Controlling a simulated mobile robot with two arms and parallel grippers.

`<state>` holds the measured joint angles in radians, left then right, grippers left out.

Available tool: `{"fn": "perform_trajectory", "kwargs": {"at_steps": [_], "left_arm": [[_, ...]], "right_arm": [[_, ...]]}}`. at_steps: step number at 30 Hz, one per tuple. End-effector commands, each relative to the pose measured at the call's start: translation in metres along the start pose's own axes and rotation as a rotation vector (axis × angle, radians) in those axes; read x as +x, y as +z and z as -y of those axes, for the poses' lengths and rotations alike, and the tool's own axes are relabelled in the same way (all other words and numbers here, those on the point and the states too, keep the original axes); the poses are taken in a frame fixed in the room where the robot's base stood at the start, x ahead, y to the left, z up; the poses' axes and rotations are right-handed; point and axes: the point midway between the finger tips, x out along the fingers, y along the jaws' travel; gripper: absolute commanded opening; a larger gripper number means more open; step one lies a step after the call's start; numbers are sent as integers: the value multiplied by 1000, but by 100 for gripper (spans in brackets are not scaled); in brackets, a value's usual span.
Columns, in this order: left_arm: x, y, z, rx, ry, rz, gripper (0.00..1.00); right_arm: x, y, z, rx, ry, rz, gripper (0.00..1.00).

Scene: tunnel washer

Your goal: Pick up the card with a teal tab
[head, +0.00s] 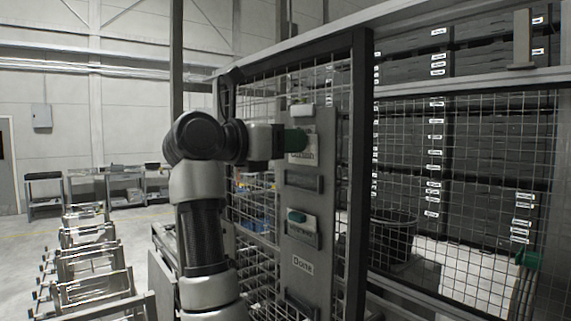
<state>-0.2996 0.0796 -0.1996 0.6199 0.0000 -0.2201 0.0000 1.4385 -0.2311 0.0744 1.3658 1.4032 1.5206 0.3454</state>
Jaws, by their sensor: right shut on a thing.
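A grey board (309,200) on the mesh panel carries pockets one above another. The upper card (303,157) has a dark green tab (297,140) and partly legible print. My right gripper (284,141) is at this tab, shut on the upper card from the left; its fingertips are hard to make out. A lower card (301,228) with a teal tab (297,215) sits in a pocket below, apart from the gripper. My left gripper is not in view.
A dark frame post (359,180) stands just right of the board. Behind the mesh are stacked dark crates (470,150) and a round bin (393,228). Metal racks (88,262) stand at lower left. Open floor (30,240) lies at far left.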

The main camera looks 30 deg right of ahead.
Motion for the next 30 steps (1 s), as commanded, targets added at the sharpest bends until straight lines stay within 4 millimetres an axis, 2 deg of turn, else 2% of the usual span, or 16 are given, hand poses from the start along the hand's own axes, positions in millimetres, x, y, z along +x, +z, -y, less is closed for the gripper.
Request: {"fn": "perform_trajectory", "kwargs": {"at_steps": [6,16,30], "left_arm": [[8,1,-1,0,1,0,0],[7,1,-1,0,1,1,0],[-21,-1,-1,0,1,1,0]], "right_arm": [[0,41,1,3,1,1,15],[0,104,2,2,1,1,15],[0,188,1,-1,1,1,15]]}}
